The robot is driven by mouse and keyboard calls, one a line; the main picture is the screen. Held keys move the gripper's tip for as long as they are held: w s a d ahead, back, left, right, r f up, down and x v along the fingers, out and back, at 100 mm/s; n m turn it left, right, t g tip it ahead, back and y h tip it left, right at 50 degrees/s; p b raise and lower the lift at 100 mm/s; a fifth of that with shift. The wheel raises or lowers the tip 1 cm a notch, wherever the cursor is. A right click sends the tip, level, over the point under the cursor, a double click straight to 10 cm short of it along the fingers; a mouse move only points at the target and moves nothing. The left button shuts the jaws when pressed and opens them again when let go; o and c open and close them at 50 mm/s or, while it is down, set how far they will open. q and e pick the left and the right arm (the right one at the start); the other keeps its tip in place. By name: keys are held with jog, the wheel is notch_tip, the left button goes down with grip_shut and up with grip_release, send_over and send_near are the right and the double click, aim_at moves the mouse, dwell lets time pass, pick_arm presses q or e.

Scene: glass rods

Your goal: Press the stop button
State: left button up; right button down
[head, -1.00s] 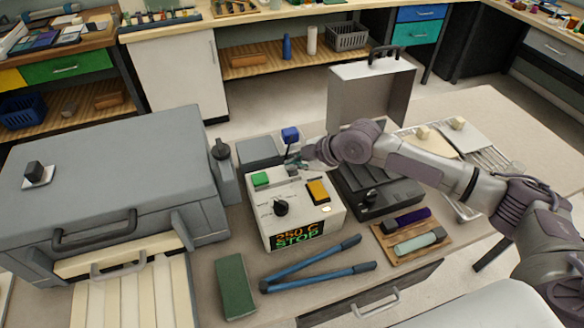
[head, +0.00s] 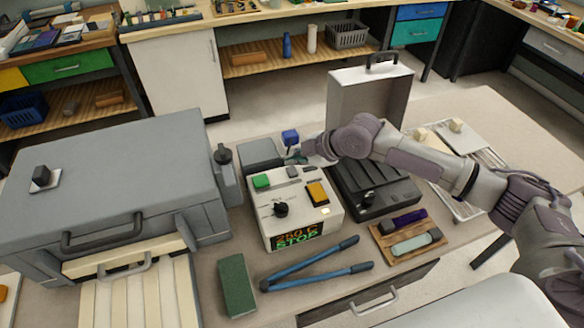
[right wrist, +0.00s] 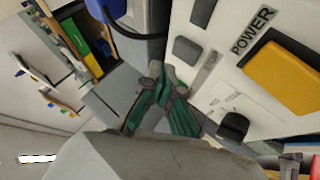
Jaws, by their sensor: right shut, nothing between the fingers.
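The white control box (head: 270,232) stands on the bench in the middle of the head view. Its display (head: 297,236) reads "250 C" and "STOP". On top are a green button (head: 261,181), a small dark grey button (head: 292,171), an orange switch (head: 317,193) and a black knob (head: 281,209). In the right wrist view, "POWER" is printed beside the yellow-orange switch (right wrist: 282,76). My right gripper (head: 293,158) is shut and empty at the box's back edge, near the dark grey button (right wrist: 187,48); contact cannot be told.
A large grey furnace-like box (head: 110,190) stands left. A black device (head: 375,190) sits right of the control box. Blue-handled tongs (head: 310,268) and a green block (head: 237,286) lie in front. A blue-topped item (head: 290,137) stands behind the gripper.

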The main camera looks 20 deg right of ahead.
aim_at(295, 172)
notch_tip(295, 172, up, 4)
jog(key=p, duration=0.3)
jog(key=shift+r, duration=0.15)
jog(key=shift+s+d+f, duration=0.1)
jog(key=shift+f, duration=0.1)
dwell(0.5)
